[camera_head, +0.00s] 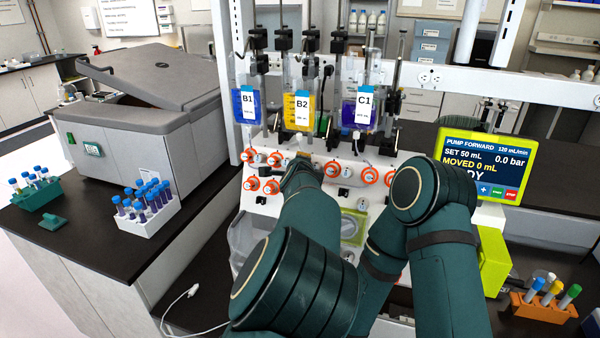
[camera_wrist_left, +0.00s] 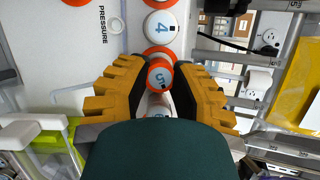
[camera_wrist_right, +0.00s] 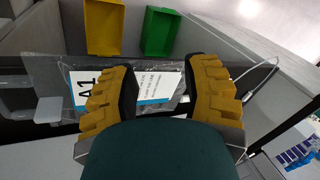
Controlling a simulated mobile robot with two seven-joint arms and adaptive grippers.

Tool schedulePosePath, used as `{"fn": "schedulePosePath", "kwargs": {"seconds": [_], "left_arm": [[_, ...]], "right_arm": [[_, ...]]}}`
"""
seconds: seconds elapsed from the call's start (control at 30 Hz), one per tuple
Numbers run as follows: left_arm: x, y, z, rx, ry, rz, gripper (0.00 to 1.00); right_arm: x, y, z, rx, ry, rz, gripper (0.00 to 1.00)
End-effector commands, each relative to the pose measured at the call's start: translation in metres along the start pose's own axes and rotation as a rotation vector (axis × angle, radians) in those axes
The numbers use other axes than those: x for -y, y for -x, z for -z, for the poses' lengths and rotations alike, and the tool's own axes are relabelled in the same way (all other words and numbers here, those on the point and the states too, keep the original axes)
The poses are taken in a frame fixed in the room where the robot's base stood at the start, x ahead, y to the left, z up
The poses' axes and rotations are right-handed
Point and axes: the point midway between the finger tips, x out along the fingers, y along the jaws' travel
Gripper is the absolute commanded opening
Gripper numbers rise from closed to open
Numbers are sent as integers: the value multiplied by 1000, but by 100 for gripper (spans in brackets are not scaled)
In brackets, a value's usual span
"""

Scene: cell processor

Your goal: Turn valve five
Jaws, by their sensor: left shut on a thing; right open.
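Valve five (camera_wrist_left: 159,78) is a white knob marked 5 with an orange collar. In the left wrist view it sits between the two yellow-and-black fingers of my left gripper (camera_wrist_left: 160,92), which is shut on it. In the head view my left gripper (camera_head: 302,172) is at the valve panel (camera_head: 345,193), and its hand and arm hide valve five. My right gripper (camera_wrist_right: 163,90) is open. In the right wrist view a clear bag labelled A1 (camera_wrist_right: 150,88) shows between and beyond its fingers; I cannot tell if they touch. The head view does not show the right fingertips.
Valve 4 (camera_wrist_left: 160,25) is close beside valve five. Bags B1 (camera_head: 247,107), B2 (camera_head: 299,112) and C1 (camera_head: 361,112) hang above the panel. A pump screen (camera_head: 482,160) reads MOVED 0 mL. Yellow (camera_wrist_right: 104,27) and green (camera_wrist_right: 160,32) bins appear near the right gripper.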

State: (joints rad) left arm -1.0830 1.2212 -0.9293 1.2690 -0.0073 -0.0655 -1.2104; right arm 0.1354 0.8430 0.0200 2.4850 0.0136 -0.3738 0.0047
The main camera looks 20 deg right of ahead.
Motion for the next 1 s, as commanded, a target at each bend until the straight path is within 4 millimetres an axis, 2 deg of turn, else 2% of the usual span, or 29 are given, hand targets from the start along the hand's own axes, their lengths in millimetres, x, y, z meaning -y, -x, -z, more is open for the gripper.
{"fn": "schedulePosePath", "kwargs": {"seconds": [0.4, 0.93, 0.97, 1.0], "left_arm": [[1, 0, -2, 2, 185, -57, 0], [1, 0, -2, 2, 207, -65, 0], [1, 0, -2, 2, 207, -65, 36], [1, 0, -2, 2, 207, -65, 50]], "right_arm": [[-3, -10, -1, 0, 1, -2, 47], [-3, -10, -1, 0, 1, -2, 47], [-3, -10, -1, 0, 1, -2, 47], [-3, -10, -1, 0, 1, -2, 47]]}}
